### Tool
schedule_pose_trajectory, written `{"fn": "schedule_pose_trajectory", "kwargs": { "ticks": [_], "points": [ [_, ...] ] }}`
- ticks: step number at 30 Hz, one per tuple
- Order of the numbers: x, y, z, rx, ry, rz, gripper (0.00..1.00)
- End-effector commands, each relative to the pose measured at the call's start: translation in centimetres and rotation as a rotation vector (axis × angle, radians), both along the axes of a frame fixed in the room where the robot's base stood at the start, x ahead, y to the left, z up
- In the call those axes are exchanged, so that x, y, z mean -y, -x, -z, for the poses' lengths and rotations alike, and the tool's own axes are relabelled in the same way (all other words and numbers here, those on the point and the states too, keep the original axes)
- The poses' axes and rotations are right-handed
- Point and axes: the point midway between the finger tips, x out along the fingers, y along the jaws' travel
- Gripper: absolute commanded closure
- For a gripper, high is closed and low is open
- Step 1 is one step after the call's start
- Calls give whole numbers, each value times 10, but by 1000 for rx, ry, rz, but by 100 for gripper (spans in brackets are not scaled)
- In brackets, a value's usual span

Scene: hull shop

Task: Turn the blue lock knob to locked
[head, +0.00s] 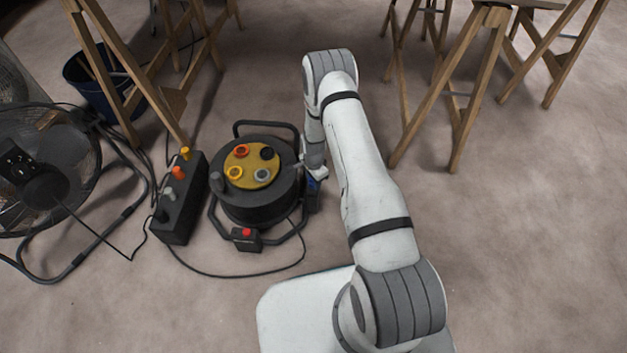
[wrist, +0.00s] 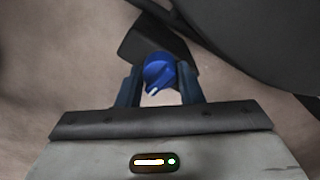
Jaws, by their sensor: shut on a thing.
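The blue lock knob (wrist: 158,70) sits between my gripper's two fingers in the wrist view. A white mark on the knob points toward the lower left in that view. My gripper (wrist: 160,88) is shut on the knob. The knob is on a dark box (wrist: 150,42) beside the cable reel. In the head view my gripper (head: 313,185) is at the right side of the black cable reel (head: 258,205), and the knob is too small and covered there to make out clearly. No lock labels are readable.
The reel has a yellow socket plate (head: 262,178) on top and a frame around it. A black power strip (head: 178,200) and a fan (head: 40,180) stand to the left, with cables on the floor. Wooden trestles (head: 465,90) stand behind. The floor at right is clear.

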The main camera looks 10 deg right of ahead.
Motion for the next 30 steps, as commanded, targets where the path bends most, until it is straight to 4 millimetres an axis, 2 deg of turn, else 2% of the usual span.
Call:
{"fn": "schedule_pose_trajectory", "kwargs": {
  "ticks": [18, 30],
  "points": [
    [0, 1, 0, -1, 1, 536, 89],
    [-1, 0, 0, -1, 1, 699, 89]
  ]
}}
